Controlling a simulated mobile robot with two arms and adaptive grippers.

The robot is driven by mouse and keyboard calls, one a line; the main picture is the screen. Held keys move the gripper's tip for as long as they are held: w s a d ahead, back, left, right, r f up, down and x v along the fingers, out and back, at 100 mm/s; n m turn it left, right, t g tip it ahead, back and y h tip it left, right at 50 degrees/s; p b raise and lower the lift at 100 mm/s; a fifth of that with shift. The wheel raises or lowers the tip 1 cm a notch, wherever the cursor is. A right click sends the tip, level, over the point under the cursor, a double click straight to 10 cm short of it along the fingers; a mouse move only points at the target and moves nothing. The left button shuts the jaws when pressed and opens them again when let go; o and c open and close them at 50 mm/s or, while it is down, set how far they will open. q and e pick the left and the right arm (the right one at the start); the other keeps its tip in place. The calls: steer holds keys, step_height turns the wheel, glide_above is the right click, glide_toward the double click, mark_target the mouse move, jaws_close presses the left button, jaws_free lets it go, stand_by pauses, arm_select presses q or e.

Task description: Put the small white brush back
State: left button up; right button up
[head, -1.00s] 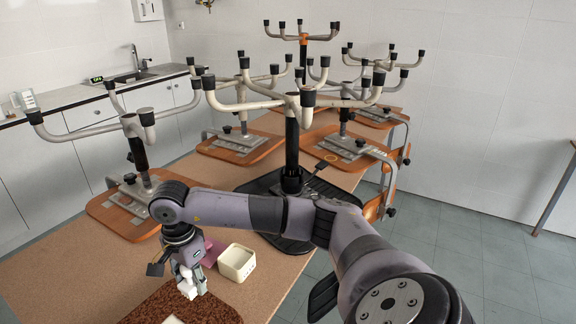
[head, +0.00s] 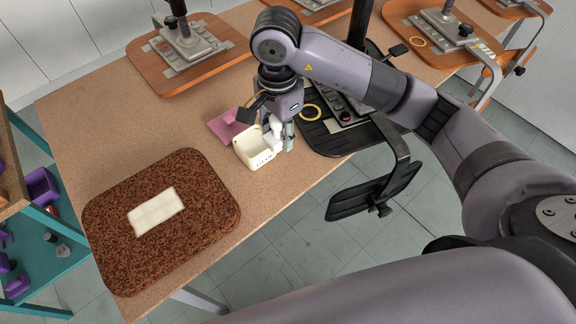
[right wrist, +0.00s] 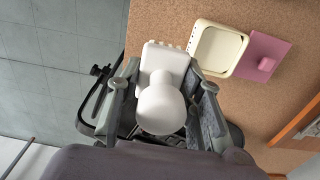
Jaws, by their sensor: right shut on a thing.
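The small white brush (right wrist: 162,98) is between the fingers of my right gripper (right wrist: 160,88), with its rounded handle toward the right wrist camera and its bristle end pointing away. In the head view the brush (head: 273,132) and my right gripper (head: 279,138) are at the right side of a small cream open box (head: 257,158). In the right wrist view the box (right wrist: 238,70) lies just right of the brush and looks empty. I cannot tell whether brush and box touch. My left gripper is not in view.
A pink square piece (head: 222,126) with a small block lies behind the box. A brown speckled mat (head: 207,205) bears a white cloth-like piece (head: 155,212). Black stand parts (head: 330,140) are right of the gripper, near the table's edge. Tabletop is clear between mat and box.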

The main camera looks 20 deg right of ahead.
steer(key=p, duration=0.1)
glide_above(282, 178)
step_height(282, 178, down, 10)
steer(key=shift+f, duration=0.65)
step_height(282, 178, down, 4)
steer(key=shift+p, duration=0.5)
steer(key=shift+f, duration=0.25)
steer(key=o, duration=1)
steer(key=shift+r, duration=0.15)
